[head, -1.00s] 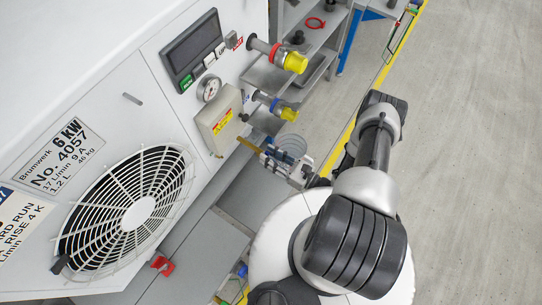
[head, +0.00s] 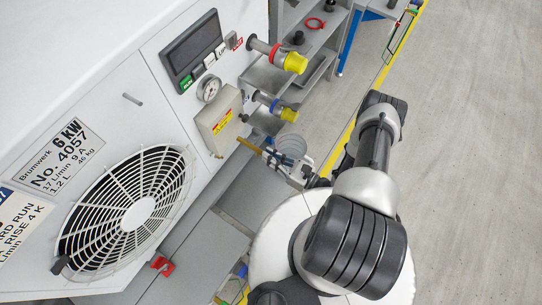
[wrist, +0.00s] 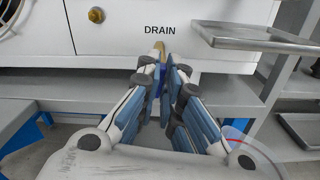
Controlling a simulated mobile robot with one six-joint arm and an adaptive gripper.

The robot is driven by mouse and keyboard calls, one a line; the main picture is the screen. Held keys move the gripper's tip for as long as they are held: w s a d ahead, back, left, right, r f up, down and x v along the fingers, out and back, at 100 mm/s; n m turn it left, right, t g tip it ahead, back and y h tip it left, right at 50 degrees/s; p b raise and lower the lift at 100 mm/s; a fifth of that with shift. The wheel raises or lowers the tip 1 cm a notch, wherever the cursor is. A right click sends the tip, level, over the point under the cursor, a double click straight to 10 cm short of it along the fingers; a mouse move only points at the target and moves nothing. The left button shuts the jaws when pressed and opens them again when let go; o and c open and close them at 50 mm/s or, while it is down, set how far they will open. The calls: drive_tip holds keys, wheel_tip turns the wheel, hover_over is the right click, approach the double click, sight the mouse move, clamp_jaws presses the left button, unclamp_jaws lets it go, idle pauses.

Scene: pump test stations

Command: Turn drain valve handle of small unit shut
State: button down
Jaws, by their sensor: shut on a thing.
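The unit is a white cabinet (head: 110,60) with a plate reading 6 kW, No. 4057. Its brass drain valve (head: 250,146) sticks out low on the side by the grey box. In the wrist view the brass valve (wrist: 160,47) sits just under the word DRAIN, with a blue handle (wrist: 157,80) below it, between my fingers. My gripper (wrist: 165,78) is shut on this handle, and its blue-padded fingers hide most of it. In the head view my gripper (head: 285,158) is at the valve's outer end. The handle's exact angle cannot be told.
Two ports with yellow caps (head: 294,62) (head: 288,115) stick out above the valve. A metal tray (wrist: 255,38) juts out at the right in the wrist view. A grey shelf (head: 315,35) stands behind. Open floor (head: 470,150) lies to the right.

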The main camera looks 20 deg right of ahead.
drive_tip(key=shift+m, duration=0.3)
drive_tip(key=shift+w+d+f+m+b, duration=0.15)
drive_tip(key=shift+m+b, duration=1.4)
drive_tip(key=shift+m, duration=2.2)
drive_tip(key=shift+s+d+f+m+b, duration=0.15)
drive_tip(key=shift+m+b, duration=1.4)
drive_tip(key=shift+m, duration=2.2)
drive_tip(key=shift+w+a, duration=0.1)
drive_tip(key=shift+a, duration=0.05)
drive_tip(key=c, duration=1.8)
unclamp_jaws()
drive_tip(key=shift+o, duration=0.2)
